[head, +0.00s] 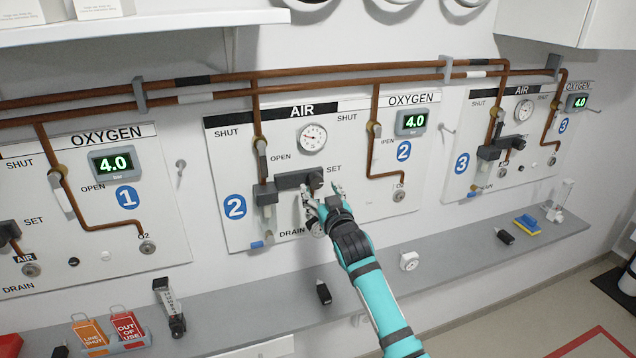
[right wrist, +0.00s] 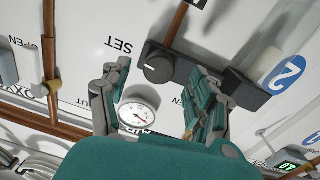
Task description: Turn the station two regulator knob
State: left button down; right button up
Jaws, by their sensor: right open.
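The station two panel (head: 225,160) is the white middle one, with a blue 2 (head: 234,207) at its left. Its regulator knob (head: 316,178) is dark and round, at the right end of the dark regulator body (head: 290,181), beside the word SET. In the right wrist view the knob (right wrist: 158,69) appears between the fingertip ends, with a pale mark on its face. My right gripper (head: 322,190) is open, its fingers (right wrist: 158,75) to either side of the knob with gaps showing. I cannot tell whether the fingertips reach its depth. My left gripper is not in view.
A round pressure gauge (head: 313,137) sits above the knob, and copper pipes (head: 257,120) run down the panel. A grey shelf (head: 455,250) below holds a blue and yellow sponge (head: 527,225) and small dark items. The station three panel (head: 480,150) stands to the right.

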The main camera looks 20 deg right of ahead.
aim_at(315, 181)
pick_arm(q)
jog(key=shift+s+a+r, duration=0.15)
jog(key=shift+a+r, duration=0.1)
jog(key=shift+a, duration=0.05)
pick_arm(e)
jog(key=shift+w, duration=1.4)
jog(key=c, duration=1.2)
jog(key=shift+o, duration=0.2)
